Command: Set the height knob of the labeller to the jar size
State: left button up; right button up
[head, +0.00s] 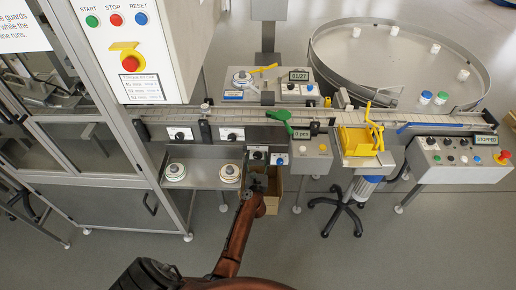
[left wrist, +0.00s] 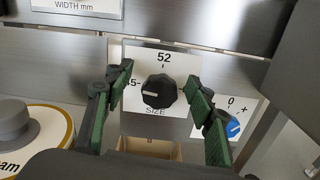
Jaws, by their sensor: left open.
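A black knob with a white pointer line (left wrist: 158,92) sits on a white plate marked SIZE, with 52 above it and a partly covered 45 at its left. The pointer line lies toward the 45 side. In the head view the same knob (head: 257,155) is on the front below the conveyor. My left gripper (head: 258,174) is just in front of it. In the left wrist view the open green-padded fingers (left wrist: 158,78) stand either side of the knob, apparently apart from it. My right gripper is not in view.
A blue knob (left wrist: 232,128) marked 0 and + is close to the right finger. Two round white-rimmed parts (head: 229,173) sit on a shelf to the left. A cardboard box (head: 272,197) is below. A grey control box (head: 310,155) is to the right.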

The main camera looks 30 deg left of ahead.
pick_arm(q)
jog(key=shift+d+r, duration=0.1)
jog(key=shift+r, duration=0.15)
notch_tip(320, 180, up, 7)
jog(key=shift+d+r, duration=0.1)
jog(key=shift+r, duration=0.1)
